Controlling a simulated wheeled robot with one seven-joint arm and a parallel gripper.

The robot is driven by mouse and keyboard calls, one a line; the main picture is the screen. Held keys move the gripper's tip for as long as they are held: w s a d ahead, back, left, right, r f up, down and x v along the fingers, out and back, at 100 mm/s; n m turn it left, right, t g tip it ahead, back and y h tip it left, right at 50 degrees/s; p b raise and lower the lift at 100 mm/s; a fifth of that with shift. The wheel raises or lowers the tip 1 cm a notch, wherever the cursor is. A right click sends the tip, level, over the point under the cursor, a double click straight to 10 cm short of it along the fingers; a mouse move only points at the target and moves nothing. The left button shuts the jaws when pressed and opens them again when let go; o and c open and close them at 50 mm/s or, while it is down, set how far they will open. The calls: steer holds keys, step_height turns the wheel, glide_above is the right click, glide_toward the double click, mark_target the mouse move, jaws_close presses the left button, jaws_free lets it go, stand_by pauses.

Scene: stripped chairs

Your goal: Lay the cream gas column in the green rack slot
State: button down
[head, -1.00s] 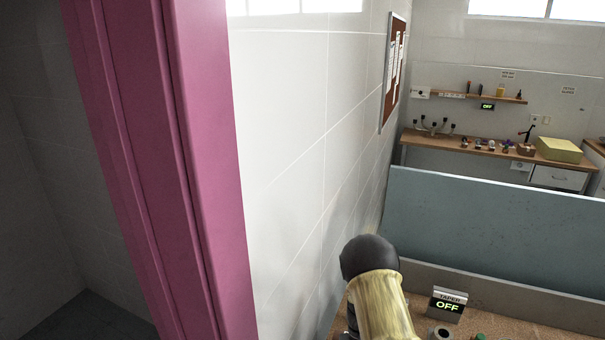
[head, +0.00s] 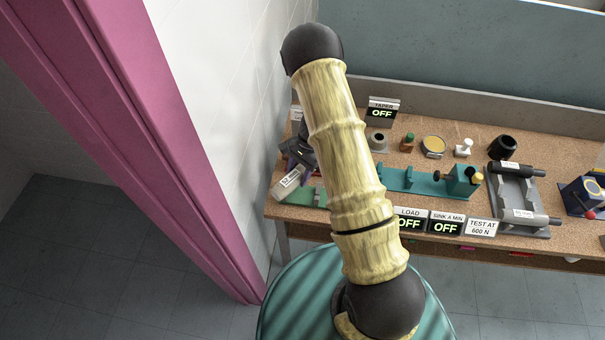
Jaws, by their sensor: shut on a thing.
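My gripper (head: 297,160) shows as a dark shape at the bench's left end, partly behind my arm. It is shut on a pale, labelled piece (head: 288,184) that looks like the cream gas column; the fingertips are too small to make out. The piece is tilted, close over the bench's left front corner; I cannot tell if it touches anything. A green surface (head: 318,197) shows just right of it, mostly hidden by my arm; I cannot tell if this is the rack slot. A teal-green fixture (head: 408,179) with uprights stands right of my arm.
A grey rack (head: 518,190) with dark labelled cylinders stands to the right on the bench (head: 478,138). Small parts line the back, beside a TAPER OFF display (head: 381,112). LOAD (head: 410,220) and other signs line the front. A white wall (head: 235,110) is close left.

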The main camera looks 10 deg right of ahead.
mark_target(302, 167)
steer(key=shift+w+r+m+t+y, duration=0.25)
steer(key=shift+r+m, duration=0.25)
steer(key=shift+m, duration=0.6)
steer(key=m, duration=0.1)
steer(key=m+t, duration=0.1)
steer(key=r+m, duration=0.1)
steer(key=shift+w+d+m+t+y+p, duration=0.15)
steer(key=shift+d+m+t+y+p, duration=0.15)
steer(key=shift+m+t, duration=0.1)
steer(key=m, duration=0.1)
steer(key=d+m+t, duration=0.1)
steer(key=m, duration=0.1)
steer(key=r+m+t, duration=0.1)
steer(key=m, duration=0.1)
steer(key=shift+d+r, duration=0.1)
steer(key=shift+d, duration=0.2)
steer(key=shift+w, duration=0.1)
step_height(302, 167, down, 12)
steer(key=b, duration=1.2)
steer(key=shift+f+b, duration=0.45)
steer(key=shift+b, duration=0.1)
steer(key=c, duration=0.7)
jaws_free()
steer(key=shift+o, duration=0.2)
